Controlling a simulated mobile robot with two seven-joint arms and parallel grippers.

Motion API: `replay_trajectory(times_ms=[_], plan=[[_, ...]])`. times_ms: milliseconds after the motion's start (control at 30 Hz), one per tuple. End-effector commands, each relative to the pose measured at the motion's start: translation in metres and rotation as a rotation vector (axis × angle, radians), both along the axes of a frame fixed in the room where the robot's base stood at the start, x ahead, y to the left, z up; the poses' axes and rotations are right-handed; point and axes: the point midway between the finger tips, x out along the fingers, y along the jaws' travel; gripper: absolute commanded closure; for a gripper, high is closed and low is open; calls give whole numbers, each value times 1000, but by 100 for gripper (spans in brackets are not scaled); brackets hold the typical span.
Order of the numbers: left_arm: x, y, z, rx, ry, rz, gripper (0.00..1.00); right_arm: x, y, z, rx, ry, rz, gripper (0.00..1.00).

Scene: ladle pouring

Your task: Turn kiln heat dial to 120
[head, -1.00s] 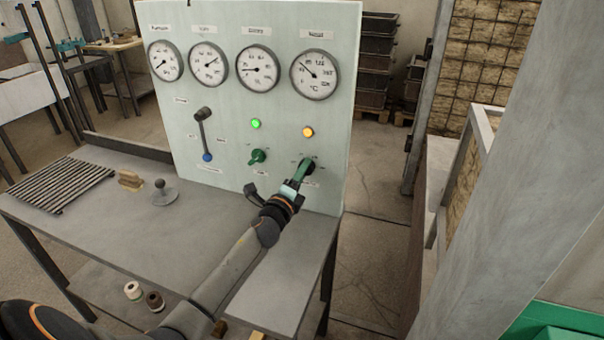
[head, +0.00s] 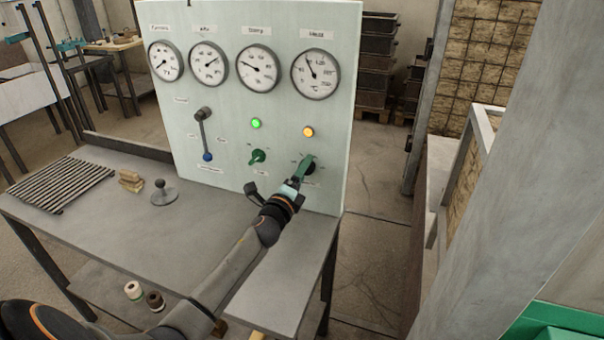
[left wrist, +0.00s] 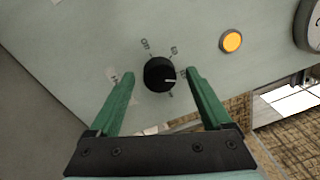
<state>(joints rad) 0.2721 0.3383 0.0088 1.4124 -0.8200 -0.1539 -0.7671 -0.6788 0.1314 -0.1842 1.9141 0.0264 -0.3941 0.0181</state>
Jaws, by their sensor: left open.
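The black kiln dial (left wrist: 159,75) sits on the pale panel, with small marks around it that are hard to read. Its white pointer line points right in the left wrist view, toward a mark beside the right finger. My left gripper (left wrist: 161,88) is open, its two green fingers on either side of the dial with visible gaps. In the head view my left gripper (head: 302,170) is at the panel's lower right and largely hides the dial. The rightmost gauge (head: 315,74) above has its needle pointing up and slightly left. My right gripper is not in view.
An amber lamp (head: 308,132) is above the dial. A green lamp (head: 256,123), a green knob (head: 257,157) and a lever (head: 204,133) are to the left. The grey table (head: 110,240) holds a slatted rack (head: 58,183) and a grey stamp-like tool (head: 163,194).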

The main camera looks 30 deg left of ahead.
Motion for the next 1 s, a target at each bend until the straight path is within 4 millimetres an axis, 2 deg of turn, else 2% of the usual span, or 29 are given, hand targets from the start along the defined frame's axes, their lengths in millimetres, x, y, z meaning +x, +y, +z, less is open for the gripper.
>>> replay_trajectory(times_ms=[233, 700, 1000], plan=[[-15, -3, -2, 1, 1, -1, 18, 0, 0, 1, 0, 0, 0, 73], [-96, -20, -7, 0, 1, -1, 18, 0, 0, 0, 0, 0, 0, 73], [-121, -25, -8, 0, 0, 0, 18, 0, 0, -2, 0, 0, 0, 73]])
